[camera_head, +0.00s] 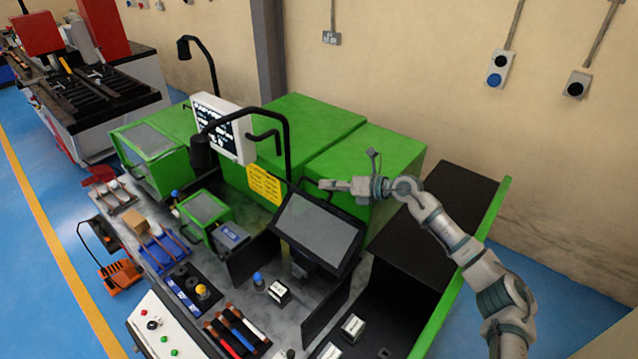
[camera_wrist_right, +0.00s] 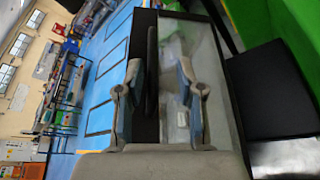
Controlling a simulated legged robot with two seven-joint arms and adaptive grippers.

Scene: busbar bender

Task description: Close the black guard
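The black guard (camera_head: 318,230) is a black-framed clear panel near the middle of the machine. It stands tilted, raised above the grey work surface. In the right wrist view its clear pane (camera_wrist_right: 205,70) and black frame fill the centre. My right gripper (camera_head: 328,185) is just above the guard's top edge, reaching in from the right. In the wrist view my right gripper (camera_wrist_right: 160,90) has its fingers apart. A dark bar (camera_wrist_right: 152,70) shows between them, with gaps on both sides; whether it touches a finger I cannot tell. My left gripper is not in view.
Green machine housings (camera_head: 310,130) stand behind the guard. A curved black lamp arm (camera_head: 288,135) and a white screen (camera_head: 224,127) rise to its left. A smaller green guard (camera_head: 206,208) and copper bars lie left. A black panel (camera_head: 420,245) lies to the right.

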